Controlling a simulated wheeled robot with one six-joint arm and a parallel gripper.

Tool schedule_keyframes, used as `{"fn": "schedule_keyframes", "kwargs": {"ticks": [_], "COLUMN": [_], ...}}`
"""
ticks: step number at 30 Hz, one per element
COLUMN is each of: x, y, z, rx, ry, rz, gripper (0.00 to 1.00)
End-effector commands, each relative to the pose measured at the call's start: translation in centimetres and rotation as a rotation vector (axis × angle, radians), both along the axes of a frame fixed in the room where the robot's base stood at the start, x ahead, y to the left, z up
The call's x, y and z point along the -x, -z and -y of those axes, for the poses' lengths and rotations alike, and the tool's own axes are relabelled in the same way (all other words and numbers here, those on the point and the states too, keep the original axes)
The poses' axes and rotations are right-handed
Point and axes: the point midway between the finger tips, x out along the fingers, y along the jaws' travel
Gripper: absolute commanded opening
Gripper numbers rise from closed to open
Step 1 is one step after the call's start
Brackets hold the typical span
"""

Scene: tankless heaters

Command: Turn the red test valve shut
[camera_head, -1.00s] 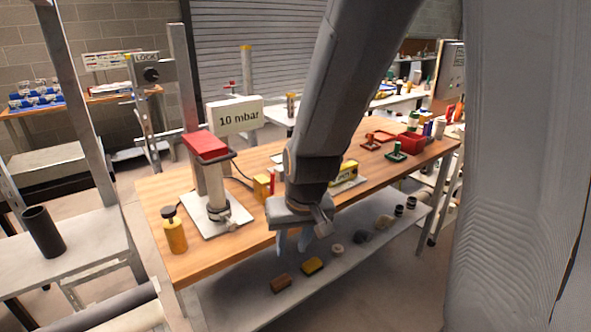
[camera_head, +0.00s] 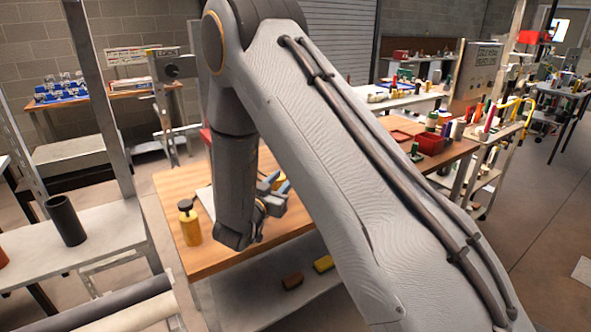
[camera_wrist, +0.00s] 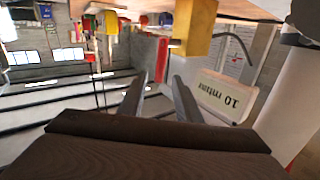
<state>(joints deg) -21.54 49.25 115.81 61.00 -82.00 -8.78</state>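In the wrist view, which looks upside down, a narrow red bar (camera_wrist: 162,60) stands beside a yellow block (camera_wrist: 195,27); it looks like the red test valve's handle. It lies just past the fingertips, in line with the gap between them. I cannot tell how far away it is. My gripper (camera_wrist: 158,82) is open, with nothing between its two fingers. In the head view my gripper (camera_head: 275,182) is over the wooden bench (camera_head: 172,183). My arm hides the valve there.
In the wrist view the "10 mbar" sign (camera_wrist: 228,97) and a pale column (camera_wrist: 292,95) are close on the right. In the head view a yellow canister with a black cap (camera_head: 189,225) stands at the bench's front left.

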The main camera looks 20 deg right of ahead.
Motion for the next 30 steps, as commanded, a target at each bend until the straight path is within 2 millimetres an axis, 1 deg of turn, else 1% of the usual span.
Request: {"fn": "schedule_keyframes", "kwargs": {"ticks": [5,12,18,22,30], "x": [-0.8,-3.6,-5.5,-6.1,-6.2], "y": [0.1,0.0,0.0,0.0,0.1], "z": [0.7,3.0,4.5,4.9,4.9], "rx": [0.027,0.026,0.025,0.025,0.024], "ry": [0.002,0.002,0.0,-0.001,-0.003], "rz": [-0.006,-0.006,-0.006,-0.006,-0.006], "gripper": [0.31,0.31,0.31,0.31,0.31]}}
